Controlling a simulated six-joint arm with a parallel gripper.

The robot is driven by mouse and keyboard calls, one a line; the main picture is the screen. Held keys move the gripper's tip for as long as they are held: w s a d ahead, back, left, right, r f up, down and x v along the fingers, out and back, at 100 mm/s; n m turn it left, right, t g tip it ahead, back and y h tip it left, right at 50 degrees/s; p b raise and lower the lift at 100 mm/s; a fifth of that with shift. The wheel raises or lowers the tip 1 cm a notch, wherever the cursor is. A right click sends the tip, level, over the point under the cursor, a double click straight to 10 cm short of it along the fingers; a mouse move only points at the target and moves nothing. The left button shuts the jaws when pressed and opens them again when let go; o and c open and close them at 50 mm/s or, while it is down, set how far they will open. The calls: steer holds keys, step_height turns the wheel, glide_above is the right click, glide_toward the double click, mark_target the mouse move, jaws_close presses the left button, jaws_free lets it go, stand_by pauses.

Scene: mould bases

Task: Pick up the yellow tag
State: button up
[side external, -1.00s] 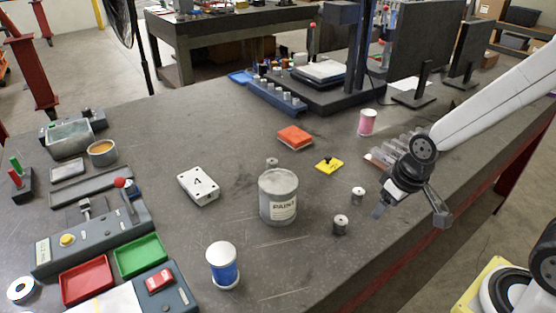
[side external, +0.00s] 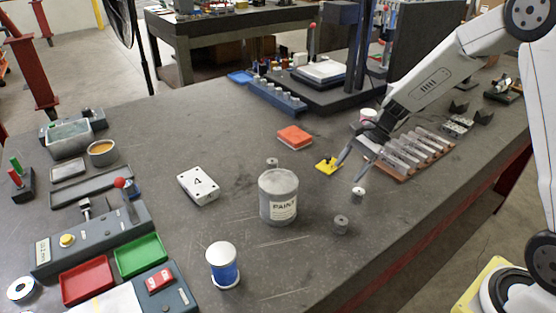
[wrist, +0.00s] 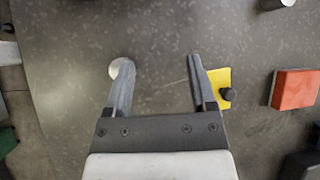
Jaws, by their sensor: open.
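The yellow tag (side external: 326,168) lies flat on the grey bench. A black knob stands on it. My gripper (side external: 349,172) is open and empty, just to the right of the tag in the side view. In the wrist view the tag (wrist: 217,77) is at the outer side of the right finger, not between the fingers. That finger covers part of its left edge. My gripper (wrist: 160,60) has bare bench between its fingers. Its height above the bench is hard to tell.
A small metal cylinder (side external: 358,194) is near my gripper; the left finger partly covers it in the wrist view (wrist: 116,68). An orange block (side external: 294,136) lies beyond the tag. A paint can (side external: 278,200) stands to the left. A rack of clear bars (side external: 412,150) is to the right.

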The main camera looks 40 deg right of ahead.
mark_target(330, 162)
steer(key=shift+w+d+f+m+t+y, duration=0.15)
steer(key=shift+w+d+m+t+y, duration=0.7)
steer(key=shift+w+d+m, duration=0.55)
steer(key=shift+w+d+f+m+t+y, duration=0.15)
steer(key=shift+w+d+m+t+y, duration=0.75)
steer(key=shift+w, duration=0.8)
steer(key=shift+w+d+f+m+t+y, duration=0.15)
steer(key=shift+w+d+m+t+y, duration=0.55)
steer(key=shift+w+d+m, duration=0.7)
steer(key=shift+w+a, duration=0.15)
steer(key=shift+f, duration=0.55)
steer(key=f, duration=0.1)
steer(key=a+f, duration=0.1)
steer(key=f, duration=0.1)
steer(key=shift+w+a, duration=0.15)
steer(key=shift+w, duration=0.15)
steer(key=shift+w+a+f, duration=0.3)
steer(key=shift+a, duration=0.3)
jaws_close()
